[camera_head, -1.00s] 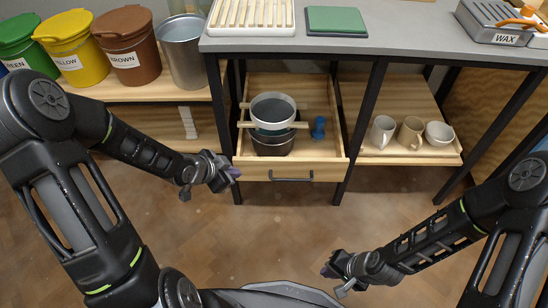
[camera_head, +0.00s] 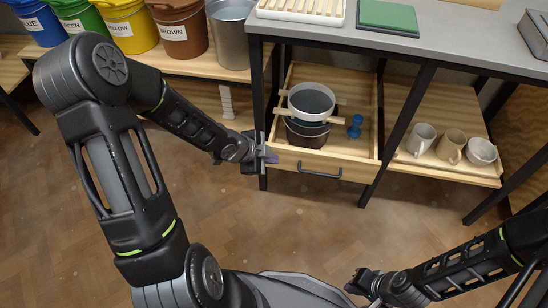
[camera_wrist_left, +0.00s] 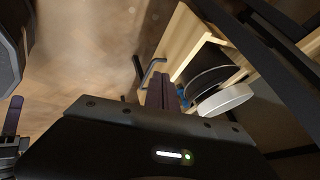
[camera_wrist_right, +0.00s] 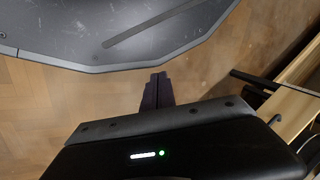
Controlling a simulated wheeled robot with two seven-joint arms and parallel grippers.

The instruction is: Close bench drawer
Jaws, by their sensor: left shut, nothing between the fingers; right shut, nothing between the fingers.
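The wooden bench drawer (camera_head: 345,166) is pulled out from under the grey-topped bench (camera_head: 430,48). Its dark bar handle (camera_head: 320,175) is on the front panel. Inside are a grey-white round sieve (camera_head: 311,101) on wooden slats, a dark bowl (camera_head: 306,136) under it and a blue object (camera_head: 355,126). My left gripper (camera_head: 271,160) is shut and empty, at the left end of the drawer front; I cannot tell whether it touches. The drawer and handle (camera_wrist_left: 152,72) also show in the left wrist view. My right gripper (camera_head: 355,286) is shut and empty, low over the floor, away from the drawer.
A shelf (camera_head: 440,170) with two mugs (camera_head: 421,139) and a bowl (camera_head: 481,151) is right of the drawer. Black bench legs (camera_head: 398,132) flank the drawer. Coloured buckets (camera_head: 180,28) and a metal bucket (camera_head: 231,35) stand at the left. The floor before the drawer is clear.

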